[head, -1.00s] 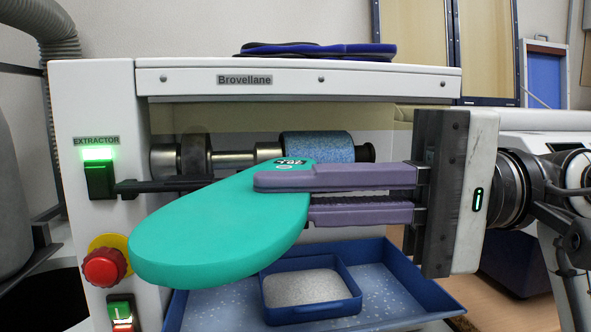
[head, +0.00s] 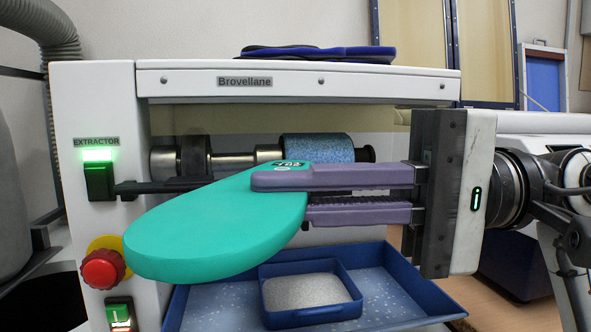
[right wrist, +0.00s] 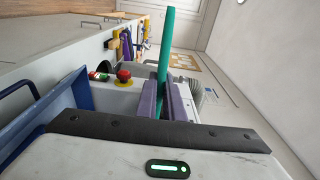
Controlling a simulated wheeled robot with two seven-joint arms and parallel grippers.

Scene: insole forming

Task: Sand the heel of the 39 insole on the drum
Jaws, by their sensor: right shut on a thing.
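The teal insole (head: 215,225) is held in my right gripper (head: 300,195), with its wide end reaching out to the left in the head view. A label on the insole near the fingers is partly covered. In the right wrist view the insole (right wrist: 164,65) stands edge-on between the purple fingers (right wrist: 160,105). The blue abrasive drum (head: 318,147) sits on the machine's shaft, behind the gripped end of the insole. I cannot tell whether the insole touches it. The wide end is away from the drum. My left gripper is not in view.
The white machine (head: 300,78) has a lit green extractor switch (head: 100,180) and a red stop button (head: 103,269). Dark blue insoles (head: 318,53) lie on top. Below is a blue tray (head: 395,285) with a small blue box (head: 310,315) of grey granules.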

